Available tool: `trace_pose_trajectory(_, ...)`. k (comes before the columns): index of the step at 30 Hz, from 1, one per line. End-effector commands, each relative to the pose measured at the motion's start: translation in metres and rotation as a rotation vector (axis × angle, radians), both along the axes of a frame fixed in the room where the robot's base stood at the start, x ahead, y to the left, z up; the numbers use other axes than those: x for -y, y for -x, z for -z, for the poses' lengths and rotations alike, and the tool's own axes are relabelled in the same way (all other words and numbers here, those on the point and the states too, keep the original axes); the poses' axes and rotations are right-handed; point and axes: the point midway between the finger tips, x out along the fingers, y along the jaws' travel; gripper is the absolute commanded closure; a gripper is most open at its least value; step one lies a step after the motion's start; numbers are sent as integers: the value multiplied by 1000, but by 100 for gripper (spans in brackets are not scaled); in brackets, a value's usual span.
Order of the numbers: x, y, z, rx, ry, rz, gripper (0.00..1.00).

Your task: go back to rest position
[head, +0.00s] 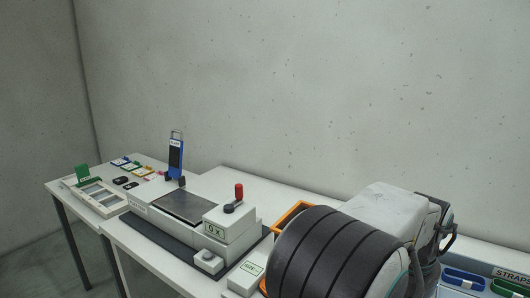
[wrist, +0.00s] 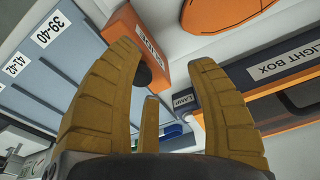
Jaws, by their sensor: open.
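My gripper (wrist: 165,58) shows in the wrist view with its yellow-brown ribbed fingers spread apart. Nothing is held between them. Behind the fingers is an orange block with a white label (wrist: 128,36); I cannot tell its distance from the fingertips. In the head view the gripper is not seen. My own dark, ribbed arm and white body parts fill the lower right there and hide part of the tables.
The head view shows a grey machine (head: 235,222) with a red-knobbed lever, a blue upright device (head: 176,158), a white slotted tray (head: 97,197), and an orange tray (head: 290,217) beside my arm. The wrist view shows a LIGHT BOX sign (wrist: 284,66) and size-labelled blue-grey panels (wrist: 75,55).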

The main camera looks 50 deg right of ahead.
Motion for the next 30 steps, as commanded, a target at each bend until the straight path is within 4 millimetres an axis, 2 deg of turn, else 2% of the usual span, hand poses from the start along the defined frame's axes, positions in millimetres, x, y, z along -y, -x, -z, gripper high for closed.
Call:
trace_pose_trajectory(1,-11,-19,1,-1,-2,-64,49)
trace_pose_trajectory(6,-53,-82,8,-4,-1,-288,49)
trace_pose_trajectory(12,-116,-142,10,-5,-5,-563,49)
trace_pose_trajectory(15,-149,-161,9,-6,-9,-701,49)
trace_pose_trajectory(21,-208,-188,3,-3,7,-978,49)
trace_pose_trajectory(30,-275,-219,-27,51,103,-1382,49)
